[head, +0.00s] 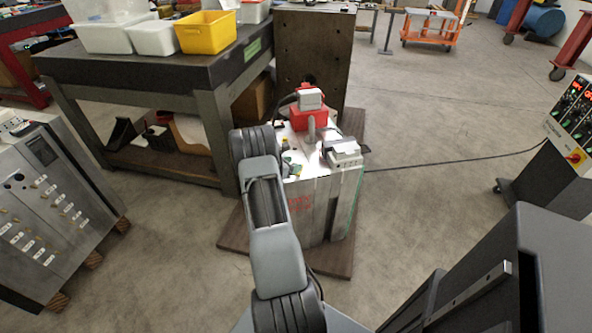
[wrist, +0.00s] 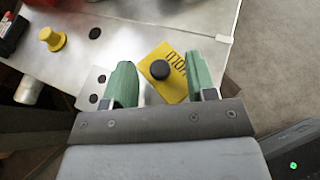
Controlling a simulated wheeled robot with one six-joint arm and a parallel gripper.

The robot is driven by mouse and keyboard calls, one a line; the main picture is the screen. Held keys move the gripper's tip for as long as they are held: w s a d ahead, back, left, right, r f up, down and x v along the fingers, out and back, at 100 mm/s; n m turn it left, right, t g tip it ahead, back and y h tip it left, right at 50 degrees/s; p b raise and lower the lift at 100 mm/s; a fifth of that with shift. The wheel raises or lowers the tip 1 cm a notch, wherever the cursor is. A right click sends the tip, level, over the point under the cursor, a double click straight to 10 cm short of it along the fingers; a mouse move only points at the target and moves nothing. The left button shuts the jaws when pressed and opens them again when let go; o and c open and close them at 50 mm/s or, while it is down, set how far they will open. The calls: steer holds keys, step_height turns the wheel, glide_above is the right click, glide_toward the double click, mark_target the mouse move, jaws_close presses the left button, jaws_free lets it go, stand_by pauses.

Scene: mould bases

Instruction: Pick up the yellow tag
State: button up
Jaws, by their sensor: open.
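The yellow tag (wrist: 175,89) with dark lettering lies on a pale metal surface in the wrist view. A round black knob (wrist: 160,70) is at its middle; I cannot tell whether it is part of the tag. My gripper (wrist: 159,62) is open, with one green finger left of the tag and one right of it. The right finger is close to the tag's edge and may overlap it in the picture. In the head view my arm covers most of the gripper, and I cannot make out the tag clearly.
A yellow peg (wrist: 53,40) stands left of the tag. Dark round holes mark the metal top. In the head view the metal block (head: 322,205) carries a red item (head: 309,116) and a grey-white device (head: 343,151). A table (head: 130,68) with bins stands behind left.

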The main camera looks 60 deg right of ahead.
jaws_close()
stand_by(0.5)
steer(key=shift+r, duration=0.1)
